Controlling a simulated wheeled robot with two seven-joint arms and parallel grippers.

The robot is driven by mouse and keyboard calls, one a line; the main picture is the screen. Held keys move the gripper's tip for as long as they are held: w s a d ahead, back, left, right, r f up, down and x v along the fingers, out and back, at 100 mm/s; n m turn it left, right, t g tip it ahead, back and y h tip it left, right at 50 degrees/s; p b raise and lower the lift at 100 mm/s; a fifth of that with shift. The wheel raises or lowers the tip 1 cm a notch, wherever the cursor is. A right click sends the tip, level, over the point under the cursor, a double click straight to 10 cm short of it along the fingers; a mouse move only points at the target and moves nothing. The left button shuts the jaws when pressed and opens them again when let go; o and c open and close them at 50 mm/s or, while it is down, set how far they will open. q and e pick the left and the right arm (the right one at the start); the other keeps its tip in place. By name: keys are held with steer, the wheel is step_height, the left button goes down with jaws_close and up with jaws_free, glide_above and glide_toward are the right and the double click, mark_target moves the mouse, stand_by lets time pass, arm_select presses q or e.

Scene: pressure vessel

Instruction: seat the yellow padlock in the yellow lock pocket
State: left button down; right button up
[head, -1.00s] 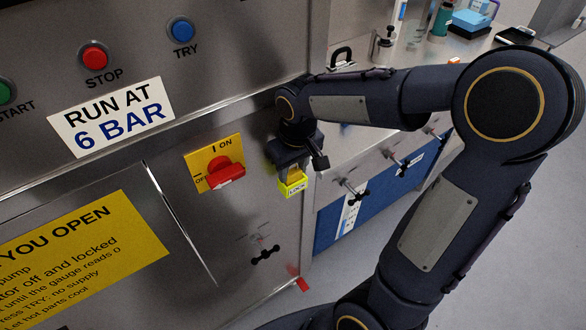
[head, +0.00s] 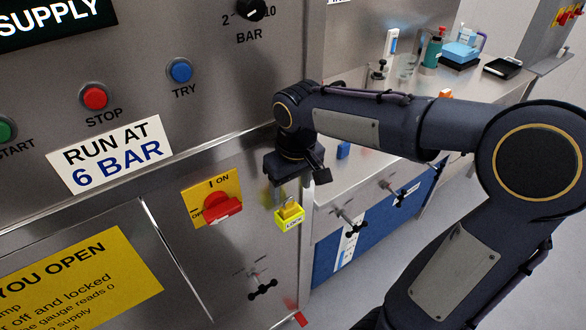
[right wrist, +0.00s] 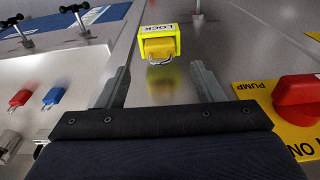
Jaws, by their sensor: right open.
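The yellow padlock (head: 290,209) sits upright in the bright yellow lock pocket (head: 289,224), marked LOCK, on the steel front panel. In the right wrist view the padlock (right wrist: 159,48) shows its body inside the pocket (right wrist: 149,29), with its metal shackle sticking out towards me. My right gripper (head: 297,180) is just above the padlock in the head view. In the right wrist view the right gripper (right wrist: 162,80) is open and empty, its fingers apart on either side, clear of the shackle. My left gripper is not in view.
A red rotary switch (head: 219,209) on a yellow plate is left of the pocket. A black-handled valve (head: 262,285) is below it. A bench (head: 345,185) with blue drawers stands to the right, with a red and a blue object (right wrist: 52,96) near its edge.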

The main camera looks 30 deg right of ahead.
step_height(320, 180, up, 5)
steer(key=s+a+f+m+t+y, duration=0.1)
steer(key=s+a+f+t+y, duration=0.1)
steer(key=s, duration=0.6)
steer(key=s+a+f+m+t+y, duration=0.1)
steer(key=s+f, duration=0.3)
steer(key=s, duration=0.4)
steer(key=shift+a+f+m+t+y, duration=0.15)
steer(key=shift+a+m+t+y, duration=0.2)
steer(key=shift+a+t, duration=0.25)
steer(key=shift+s, duration=0.1)
